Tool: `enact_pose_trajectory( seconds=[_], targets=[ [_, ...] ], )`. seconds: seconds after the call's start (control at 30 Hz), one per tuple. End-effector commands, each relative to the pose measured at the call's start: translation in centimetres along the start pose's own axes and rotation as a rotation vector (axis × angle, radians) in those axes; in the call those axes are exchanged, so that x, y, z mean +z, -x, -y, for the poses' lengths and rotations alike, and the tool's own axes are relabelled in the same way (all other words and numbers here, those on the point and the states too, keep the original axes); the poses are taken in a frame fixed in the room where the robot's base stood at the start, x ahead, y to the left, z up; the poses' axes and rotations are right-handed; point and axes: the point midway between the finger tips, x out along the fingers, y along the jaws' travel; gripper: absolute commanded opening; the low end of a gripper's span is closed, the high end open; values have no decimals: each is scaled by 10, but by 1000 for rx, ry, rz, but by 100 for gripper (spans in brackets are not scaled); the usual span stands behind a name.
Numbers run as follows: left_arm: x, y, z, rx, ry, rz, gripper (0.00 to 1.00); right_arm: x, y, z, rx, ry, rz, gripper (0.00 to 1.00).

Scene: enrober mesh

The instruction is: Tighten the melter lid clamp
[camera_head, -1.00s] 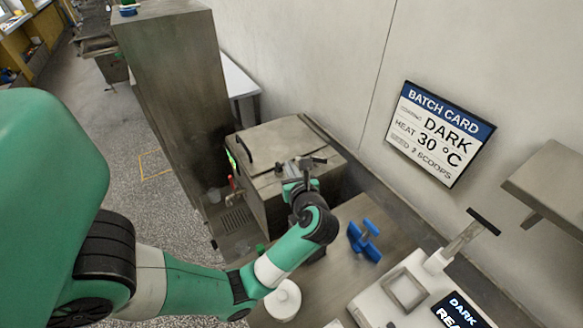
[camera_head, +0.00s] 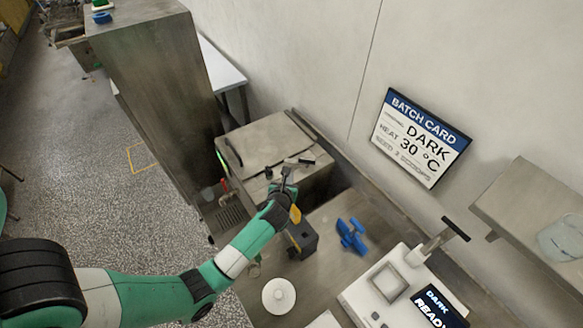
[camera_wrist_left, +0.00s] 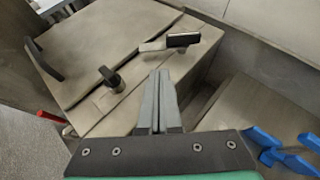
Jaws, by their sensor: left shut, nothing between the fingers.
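The melter (camera_head: 262,143) is a grey metal box with a flat, seamed lid, and its lid shows large in the left wrist view (camera_wrist_left: 105,45). The lid clamp (camera_head: 303,162) is at the lid's right front edge. In the wrist view the clamp (camera_wrist_left: 182,40) is a short grey bar with a black grip, lying across the lid edge. My left gripper (camera_head: 287,172) is just in front of the clamp. In the wrist view its fingers (camera_wrist_left: 158,85) are shut and empty, with a visible gap before the clamp. My right gripper is not in view.
A dark block (camera_head: 302,242), a blue handled object (camera_head: 351,236) and a round white lid (camera_head: 279,296) are on the bench. A white scale-like unit (camera_head: 362,290) stands at right. The wall carries a batch card (camera_head: 420,137).

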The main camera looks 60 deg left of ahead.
Motion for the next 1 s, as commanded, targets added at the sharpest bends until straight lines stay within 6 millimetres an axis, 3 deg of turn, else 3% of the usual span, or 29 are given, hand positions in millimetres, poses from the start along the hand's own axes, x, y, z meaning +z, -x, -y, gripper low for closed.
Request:
enact_pose_trajectory(
  seconds=[0.2, 0.4, 0.6, 1.0],
  targets=[
    [-3, -45, -1, 2, 2, -1, 0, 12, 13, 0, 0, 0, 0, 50],
    [-2, -75, -1, 2, 2, 0, 0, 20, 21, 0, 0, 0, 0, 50],
    [0, -84, -1, 1, 1, 0, 0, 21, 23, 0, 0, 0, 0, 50],
    [0, -81, -2, 5, 3, 0, 0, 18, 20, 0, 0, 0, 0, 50]
  ],
)
